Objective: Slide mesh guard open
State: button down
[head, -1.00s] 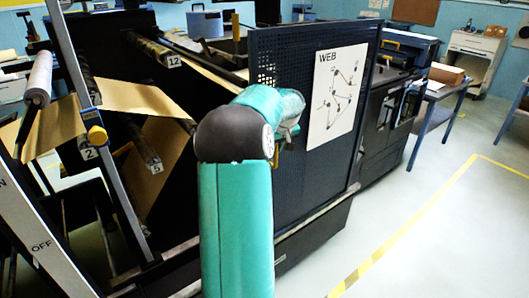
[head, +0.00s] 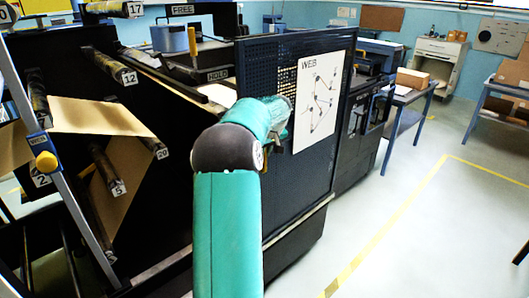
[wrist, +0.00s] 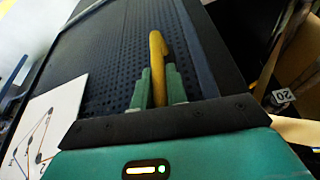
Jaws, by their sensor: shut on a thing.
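The mesh guard (head: 262,62) is a dark blue perforated panel with a white WEB diagram sheet (head: 318,100) on it. It stands upright at the machine's side and covers its right part, while the rollers to its left are uncovered. In the wrist view the guard's mesh (wrist: 105,60) fills the middle, with a yellow handle (wrist: 157,52) on it near its dark edge. My gripper (wrist: 157,85) has its two green fingers on either side of the handle and is shut on it. In the head view my arm mostly hides the fingers and the handle.
Numbered rollers and brown kraft paper (head: 100,116) lie left of the guard. Tables with boxes (head: 411,80) are behind. The floor (head: 400,190) at right is clear, with a yellow line.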

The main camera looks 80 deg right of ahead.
jog(key=c, duration=1.4)
grip_release()
jog(key=shift+a+r, duration=0.1)
jog(key=shift+r, duration=0.05)
jog(key=v, duration=1.3)
jog(key=shift+r, duration=0.3)
